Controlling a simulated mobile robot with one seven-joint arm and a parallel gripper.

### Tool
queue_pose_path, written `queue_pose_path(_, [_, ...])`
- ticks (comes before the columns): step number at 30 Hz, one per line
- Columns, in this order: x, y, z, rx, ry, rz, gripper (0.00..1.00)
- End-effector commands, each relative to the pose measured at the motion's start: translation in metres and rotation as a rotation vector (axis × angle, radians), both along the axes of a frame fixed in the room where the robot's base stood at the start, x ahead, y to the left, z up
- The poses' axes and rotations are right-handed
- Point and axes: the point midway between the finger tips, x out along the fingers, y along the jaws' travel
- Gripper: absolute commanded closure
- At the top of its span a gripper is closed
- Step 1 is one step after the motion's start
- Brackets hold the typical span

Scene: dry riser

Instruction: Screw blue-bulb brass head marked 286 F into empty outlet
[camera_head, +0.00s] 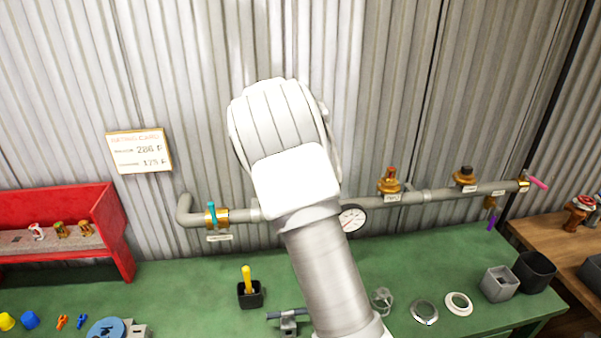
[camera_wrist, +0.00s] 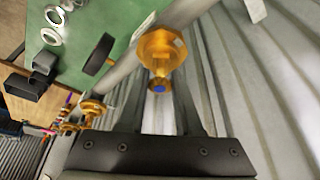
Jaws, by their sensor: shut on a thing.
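In the wrist view my gripper (camera_wrist: 159,96) is shut on a small brass head with a blue bulb (camera_wrist: 158,86). The head lies between the fingertips, in line with a large brass hex outlet (camera_wrist: 162,48) on the grey pipe. The head appears to meet the outlet; I cannot tell how far it is threaded in. Its marking is not readable. In the head view my arm hides the gripper, the blue-bulb head and this outlet. The rating card (camera_head: 139,151) on the wall shows 286 F.
The grey pipe (camera_head: 418,197) runs along the corrugated wall, with a gauge (camera_head: 352,221), a red-topped head (camera_head: 389,181), a dark-topped head (camera_head: 464,177) and a teal-handled valve (camera_head: 213,214). A red rack (camera_head: 112,225) holds small heads at left. Rings and cups stand on the green bench (camera_head: 190,290).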

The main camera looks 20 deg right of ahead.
Motion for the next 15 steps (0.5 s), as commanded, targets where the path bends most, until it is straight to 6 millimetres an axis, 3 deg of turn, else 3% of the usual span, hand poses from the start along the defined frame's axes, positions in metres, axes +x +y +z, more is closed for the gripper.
queue_pose_path(4, [-0.0001, 0.0008, 0.0004, 0.0, 0.003, -0.101, 1.0])
queue_pose_path(15, [-0.0001, 0.0007, -0.0003, 0.001, 0.002, -0.134, 1.0])
